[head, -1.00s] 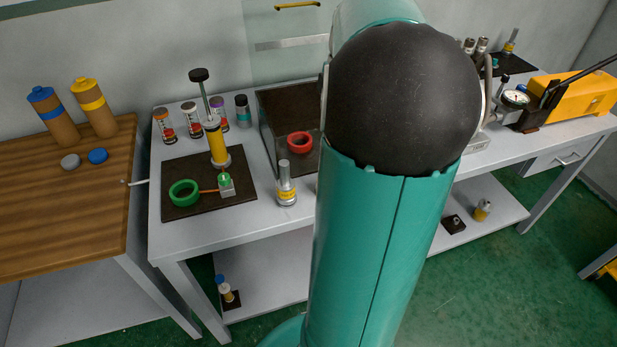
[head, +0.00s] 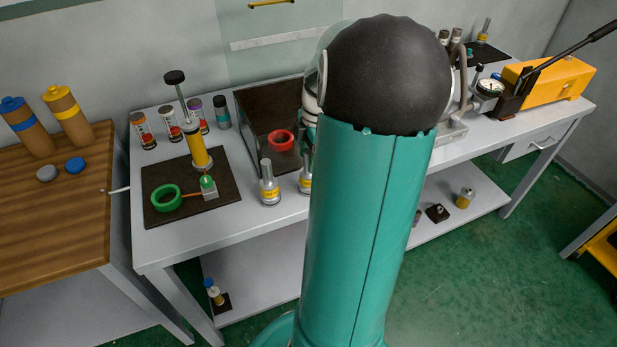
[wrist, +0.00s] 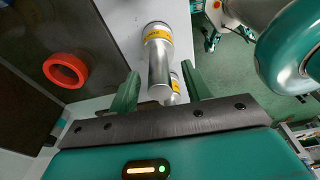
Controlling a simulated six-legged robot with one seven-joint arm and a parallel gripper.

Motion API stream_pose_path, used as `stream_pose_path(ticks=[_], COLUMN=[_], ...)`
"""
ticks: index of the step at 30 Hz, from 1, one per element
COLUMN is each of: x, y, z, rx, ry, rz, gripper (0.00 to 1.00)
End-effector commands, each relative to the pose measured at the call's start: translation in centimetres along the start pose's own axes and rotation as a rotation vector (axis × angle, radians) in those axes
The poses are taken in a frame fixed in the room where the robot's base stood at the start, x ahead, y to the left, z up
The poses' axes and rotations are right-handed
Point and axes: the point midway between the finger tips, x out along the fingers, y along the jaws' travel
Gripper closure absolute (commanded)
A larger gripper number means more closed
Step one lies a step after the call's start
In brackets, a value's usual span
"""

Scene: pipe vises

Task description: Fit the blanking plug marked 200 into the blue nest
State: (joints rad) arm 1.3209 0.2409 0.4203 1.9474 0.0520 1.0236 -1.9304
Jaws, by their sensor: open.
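Two silver plug-like cylinders with yellow labels stand on the grey bench, one in full view (head: 269,188) and one partly behind my arm (head: 305,183). In the wrist view one silver cylinder (wrist: 159,66) appears between the fingers of my open gripper (wrist: 160,75), with gaps on both sides. The second cylinder (wrist: 175,88) shows partly behind it. The label numbers are too small to read, so I cannot tell which is 200. I cannot identify a blue nest for certain; a blue-topped piece on a dark base (head: 213,291) stands on the lower shelf. My arm hides my gripper in the head view.
A dark-floored tray (head: 250,118) holds a red ring (head: 281,140), also visible in the wrist view (wrist: 65,70). A dark mat (head: 225,190) left of the cylinders carries a green ring (head: 166,197) and a yellow pump (head: 198,150). A yellow machine (head: 550,82) stands far right.

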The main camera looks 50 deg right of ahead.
Motion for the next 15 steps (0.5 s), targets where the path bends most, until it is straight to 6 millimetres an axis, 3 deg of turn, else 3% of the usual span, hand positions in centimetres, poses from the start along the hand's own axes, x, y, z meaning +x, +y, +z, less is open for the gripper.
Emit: stream_pose_path(ticks=[3, 10, 15], x=[1.10, 1.19, 1.18], y=[0.07, 0.07, 0.07], z=[-0.16, -0.16, -0.15], rx=[-0.001, -0.001, -0.001], ry=[0.001, 0.000, 0.000], rz=[0.000, 0.001, 0.001], gripper=[0.51, 0.51, 0.85])
